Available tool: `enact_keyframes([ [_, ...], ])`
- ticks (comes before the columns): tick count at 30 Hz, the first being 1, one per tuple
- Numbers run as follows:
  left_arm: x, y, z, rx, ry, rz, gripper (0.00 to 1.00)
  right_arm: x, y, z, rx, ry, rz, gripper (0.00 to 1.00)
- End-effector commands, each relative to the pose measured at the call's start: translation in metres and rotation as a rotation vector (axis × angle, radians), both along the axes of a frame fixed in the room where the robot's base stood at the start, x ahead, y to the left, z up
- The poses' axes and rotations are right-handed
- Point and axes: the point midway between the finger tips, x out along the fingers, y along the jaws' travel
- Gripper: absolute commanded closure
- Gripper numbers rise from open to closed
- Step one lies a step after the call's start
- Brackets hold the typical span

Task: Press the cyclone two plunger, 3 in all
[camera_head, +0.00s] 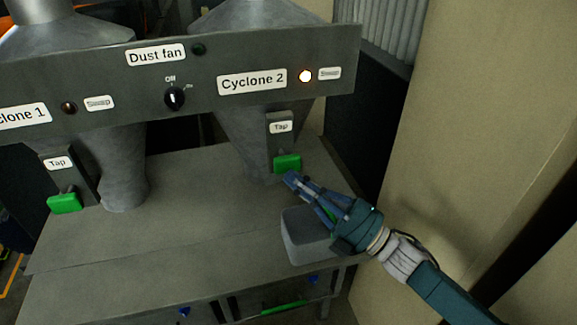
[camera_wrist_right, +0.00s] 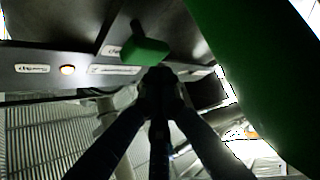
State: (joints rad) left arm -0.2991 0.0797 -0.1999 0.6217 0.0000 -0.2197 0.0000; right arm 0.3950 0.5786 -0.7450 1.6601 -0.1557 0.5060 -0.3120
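The cyclone two plunger (camera_head: 287,163) is a green block at the lower end of a dark bracket with a "Tap" label (camera_head: 281,127), under the "Cyclone 2" sign (camera_head: 252,80). My right gripper (camera_head: 290,178) points up and left, with its fingertips just below the plunger. In the wrist view its fingers (camera_wrist_right: 160,77) converge to a closed tip with nothing seen between them. The green plunger (camera_wrist_right: 145,50) shows just beyond that tip; whether they touch is unclear. My left gripper is in neither view.
The lamp (camera_head: 305,76) beside "Cyclone 2" is lit. A second green plunger (camera_head: 64,203) is under Cyclone 1. A grey block (camera_head: 300,243) sits on the bench (camera_head: 150,240) beneath my right gripper. A large green shape (camera_wrist_right: 265,80) fills the wrist view's right side.

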Motion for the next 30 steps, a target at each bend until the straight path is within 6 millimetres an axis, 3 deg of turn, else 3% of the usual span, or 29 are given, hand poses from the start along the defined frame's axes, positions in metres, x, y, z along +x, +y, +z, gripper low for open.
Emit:
enact_keyframes([
  [30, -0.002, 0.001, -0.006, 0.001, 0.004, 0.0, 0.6, 0.011, 0.004, 0.0, 0.0, 0.0, 0.0, 1.0],
])
